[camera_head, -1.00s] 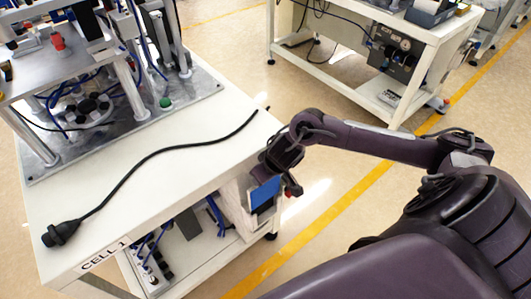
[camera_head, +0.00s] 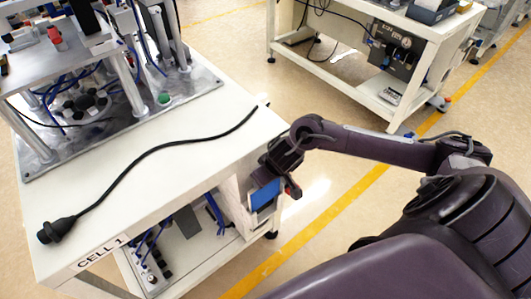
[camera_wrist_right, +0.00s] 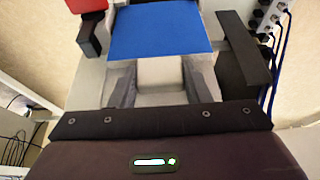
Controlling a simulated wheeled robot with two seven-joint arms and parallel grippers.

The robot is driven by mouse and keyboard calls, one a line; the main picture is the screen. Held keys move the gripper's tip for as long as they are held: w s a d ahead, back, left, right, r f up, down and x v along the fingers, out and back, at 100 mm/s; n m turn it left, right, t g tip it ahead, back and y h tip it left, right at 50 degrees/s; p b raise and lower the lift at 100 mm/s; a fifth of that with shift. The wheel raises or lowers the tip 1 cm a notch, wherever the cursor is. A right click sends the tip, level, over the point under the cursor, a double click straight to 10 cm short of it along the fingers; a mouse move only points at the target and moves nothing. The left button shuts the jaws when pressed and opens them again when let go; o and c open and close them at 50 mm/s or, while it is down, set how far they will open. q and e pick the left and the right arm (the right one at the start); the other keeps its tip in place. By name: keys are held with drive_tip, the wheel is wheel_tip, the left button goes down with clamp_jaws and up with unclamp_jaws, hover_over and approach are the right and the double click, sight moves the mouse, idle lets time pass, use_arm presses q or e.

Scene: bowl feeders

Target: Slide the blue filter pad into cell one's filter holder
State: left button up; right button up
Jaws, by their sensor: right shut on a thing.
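The blue filter pad (camera_head: 265,196) is at the right end of the CELL 1 cart, below its top. It also fills the upper middle of the right wrist view (camera_wrist_right: 160,30), lying flat across pale grey parts. My right gripper (camera_head: 270,178) is at the pad and shut on it, with pale fingers (camera_wrist_right: 162,82) reaching its near edge in the wrist view. The filter holder is not clearly distinguishable; a pale frame borders the pad, and I cannot tell how far the pad sits inside it. My left gripper is not in view.
The CELL 1 cart (camera_head: 160,190) has a black cable with a plug (camera_head: 57,230) lying across its top and a machine on a metal plate at the back. Blue hoses (camera_head: 214,214) hang below. Another white cart (camera_head: 350,75) stands behind.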

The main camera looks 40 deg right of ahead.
drive_tip(key=shift+f+b, duration=0.45)
drive_tip(key=shift+f, duration=0.6)
drive_tip(key=shift+s+d+f, duration=0.1)
drive_tip(key=shift+f, duration=0.25)
